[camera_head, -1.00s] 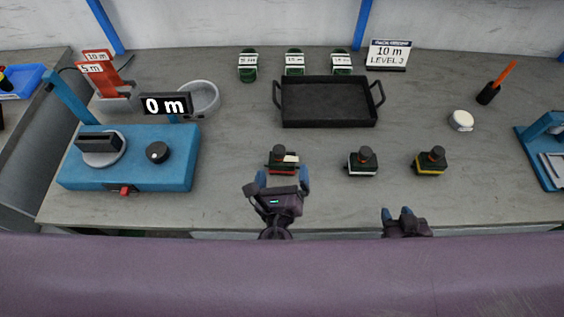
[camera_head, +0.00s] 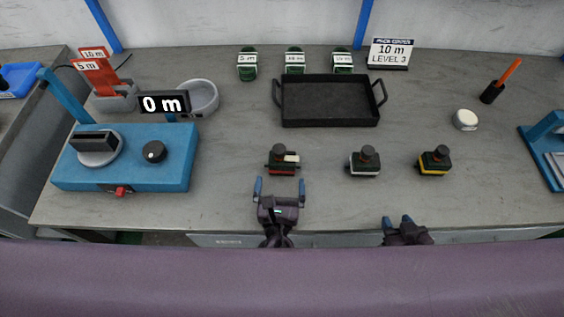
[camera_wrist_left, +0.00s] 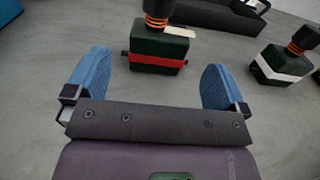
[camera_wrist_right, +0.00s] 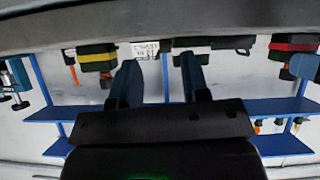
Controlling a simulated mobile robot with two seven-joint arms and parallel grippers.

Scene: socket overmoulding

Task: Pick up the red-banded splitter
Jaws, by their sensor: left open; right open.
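The red-banded splitter (camera_head: 283,161) stands on the grey table left of centre, a dark green block with a black knob on top and a pale tag. My left gripper (camera_head: 280,188) is open and empty just in front of it, apart from it. In the left wrist view the red-banded splitter (camera_wrist_left: 157,55) is ahead of and between the two blue fingers (camera_wrist_left: 158,85), beyond their tips. My right gripper (camera_head: 398,222) is open and empty at the table's front edge, to the right.
A white-banded splitter (camera_head: 365,162) and a yellow-banded splitter (camera_head: 434,161) stand to the right. A black tray (camera_head: 328,122) lies behind. A blue machine (camera_head: 125,178) with a 0 m display (camera_head: 164,104) occupies the left. The table between the splitters and tray is clear.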

